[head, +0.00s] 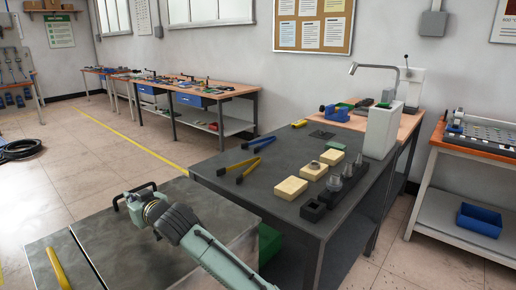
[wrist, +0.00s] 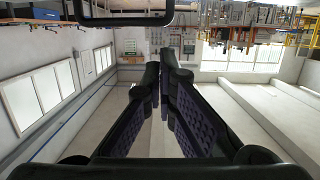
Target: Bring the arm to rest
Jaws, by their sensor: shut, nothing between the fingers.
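My arm (head: 205,245) rises from the bottom of the head view, over the near grey metal surface. Its end is a gold ring and a dark loop-shaped part. The fingers cannot be made out there. In the wrist view my gripper (wrist: 163,72) shows two dark fingers with ribbed purple inner pads. Their tips are close together and nothing is between them. The wrist view is upside down and looks across the open room, with benches along its top edge. The gripper touches nothing that I can see.
A long bench (head: 236,88) stands behind. The floor to the left is mostly clear.

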